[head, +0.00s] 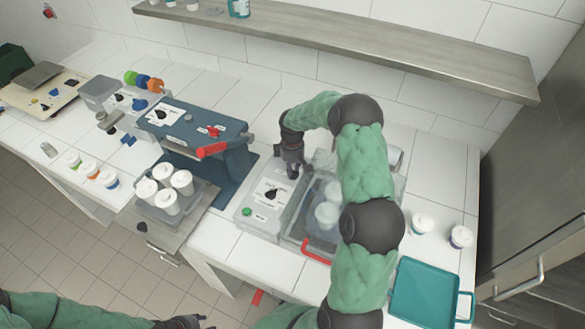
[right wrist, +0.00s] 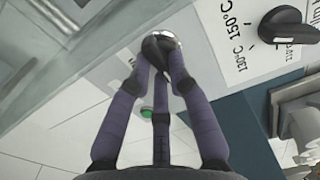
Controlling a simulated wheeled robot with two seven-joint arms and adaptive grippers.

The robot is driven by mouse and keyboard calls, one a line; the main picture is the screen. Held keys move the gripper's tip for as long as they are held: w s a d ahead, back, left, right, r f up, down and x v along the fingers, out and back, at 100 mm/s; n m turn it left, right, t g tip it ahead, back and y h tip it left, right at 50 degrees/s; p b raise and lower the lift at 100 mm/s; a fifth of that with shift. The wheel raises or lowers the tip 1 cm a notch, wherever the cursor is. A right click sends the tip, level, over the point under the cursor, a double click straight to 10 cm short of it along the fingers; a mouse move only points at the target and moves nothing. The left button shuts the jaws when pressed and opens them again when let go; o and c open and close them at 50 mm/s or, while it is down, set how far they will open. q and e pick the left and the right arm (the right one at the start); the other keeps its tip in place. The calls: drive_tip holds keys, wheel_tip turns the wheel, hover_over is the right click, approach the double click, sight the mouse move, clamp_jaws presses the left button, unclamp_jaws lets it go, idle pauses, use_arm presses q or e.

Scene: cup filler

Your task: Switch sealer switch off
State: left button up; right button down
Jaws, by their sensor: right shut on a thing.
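The sealer (head: 258,222) is a grey box with a white panel, a black temperature dial (head: 272,193) and a green button (head: 247,211). The dial (right wrist: 285,25) shows in the right wrist view beside its 130°C and 150°C marks. My right gripper (head: 293,170) is over the back part of the sealer, pointing down. In the right wrist view its fingers (right wrist: 160,72) are shut around a small black switch (right wrist: 157,46) with a silver ring. The fingers partly hide it, so its position cannot be read. My left gripper (head: 195,321) is low at the bottom edge, away from the sealer.
A clear-lidded tray with white cups (head: 327,214) and a red handle (head: 317,257) adjoins the sealer, partly behind my right arm. A blue machine with a red lever (head: 212,149) stands left. A teal tray (head: 422,291) and two lidded cups (head: 461,236) are right. A shelf (head: 400,65) runs above.

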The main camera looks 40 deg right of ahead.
drive_tip(key=shift+w+r, duration=0.1)
idle(0.4)
drive_tip(key=c, duration=1.1)
unclamp_jaws()
drive_tip(key=shift+c, duration=0.2)
wheel_tip(320, 180, up, 12)
